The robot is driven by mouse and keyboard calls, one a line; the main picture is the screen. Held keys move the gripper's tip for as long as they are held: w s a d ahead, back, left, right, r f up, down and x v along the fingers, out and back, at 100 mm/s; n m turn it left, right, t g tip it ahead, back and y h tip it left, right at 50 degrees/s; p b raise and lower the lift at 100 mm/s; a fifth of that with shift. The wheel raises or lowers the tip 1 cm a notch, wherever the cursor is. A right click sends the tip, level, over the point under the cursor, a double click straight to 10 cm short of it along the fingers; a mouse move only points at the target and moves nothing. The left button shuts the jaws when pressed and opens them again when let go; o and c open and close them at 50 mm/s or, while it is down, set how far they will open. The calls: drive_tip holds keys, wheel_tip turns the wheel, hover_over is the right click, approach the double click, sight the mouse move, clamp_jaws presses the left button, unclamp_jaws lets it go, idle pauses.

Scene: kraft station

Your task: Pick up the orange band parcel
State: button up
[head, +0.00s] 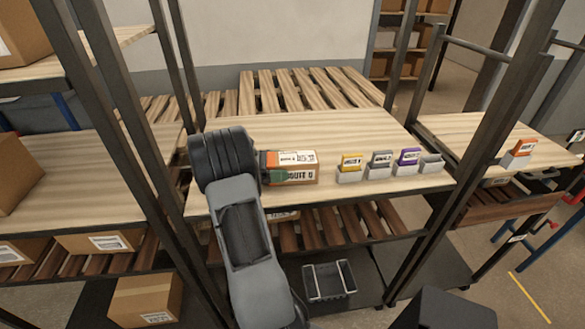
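The orange band parcel (303,170) is a small brown box with an orange band and a white label on top and lettering on its front. It lies on the middle wooden shelf (330,133). My arm stands in front of the shelf, and its dark wrist end is just left of the parcel. A small green patch (279,176) and an orange-red patch show at the parcel's left end, too small to make out. My gripper (264,167) is mostly hidden by my wrist; I cannot tell whether it touches the parcel or how its fingers stand.
Several small bins with yellow (350,163), grey (380,160) and purple (408,158) cards stand right of the parcel. An orange-card bin (520,150) is on the right table. Dark posts (440,170) flank the shelf.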

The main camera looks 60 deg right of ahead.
drive_tip(key=c, duration=0.8)
drive_tip(key=shift+r, duration=0.15)
